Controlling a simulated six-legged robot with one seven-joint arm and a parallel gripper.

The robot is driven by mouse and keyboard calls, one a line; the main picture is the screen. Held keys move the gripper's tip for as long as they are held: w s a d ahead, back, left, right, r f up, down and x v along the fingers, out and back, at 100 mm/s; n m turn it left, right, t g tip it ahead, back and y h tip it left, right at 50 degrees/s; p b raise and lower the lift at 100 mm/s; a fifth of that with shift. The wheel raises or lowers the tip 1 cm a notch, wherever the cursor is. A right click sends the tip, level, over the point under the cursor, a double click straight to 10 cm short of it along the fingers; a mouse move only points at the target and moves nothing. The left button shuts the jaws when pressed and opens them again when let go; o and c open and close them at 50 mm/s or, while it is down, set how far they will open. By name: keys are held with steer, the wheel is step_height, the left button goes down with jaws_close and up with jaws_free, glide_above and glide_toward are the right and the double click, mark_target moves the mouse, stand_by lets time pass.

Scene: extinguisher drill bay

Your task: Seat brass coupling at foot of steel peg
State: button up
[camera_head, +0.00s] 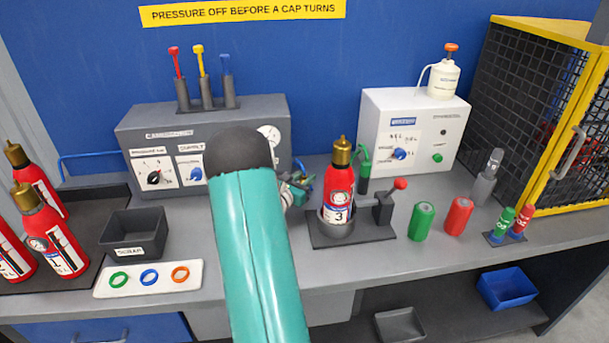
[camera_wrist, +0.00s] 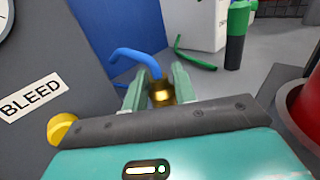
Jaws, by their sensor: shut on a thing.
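The brass coupling (camera_wrist: 162,92) sits between the two green fingers of my gripper (camera_wrist: 160,88) in the wrist view, with a blue hose (camera_wrist: 138,57) running up and left from it. My gripper is shut on the coupling. In the head view my gripper (camera_head: 300,188) shows only partly past my teal arm, between the grey panel box and the clamped extinguisher; the coupling is too small there to make out. I cannot pick out the steel peg for sure in either view.
The grey panel box (camera_head: 125,142) stands left, its BLEED label (camera_wrist: 30,98) and yellow knob (camera_wrist: 62,128) close to my gripper. A red extinguisher (camera_head: 338,183) stands in a holder to the right. A green-and-black handle (camera_wrist: 237,35) with green hose and a white box (camera_head: 455,115) are behind.

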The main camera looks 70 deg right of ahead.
steer(key=shift+f, duration=1)
steer(key=shift+f, duration=0.1)
steer(key=o, duration=1.1)
steer(key=shift+o, duration=0.2)
steer(key=v, duration=1.3)
steer(key=shift+a, duration=0.4)
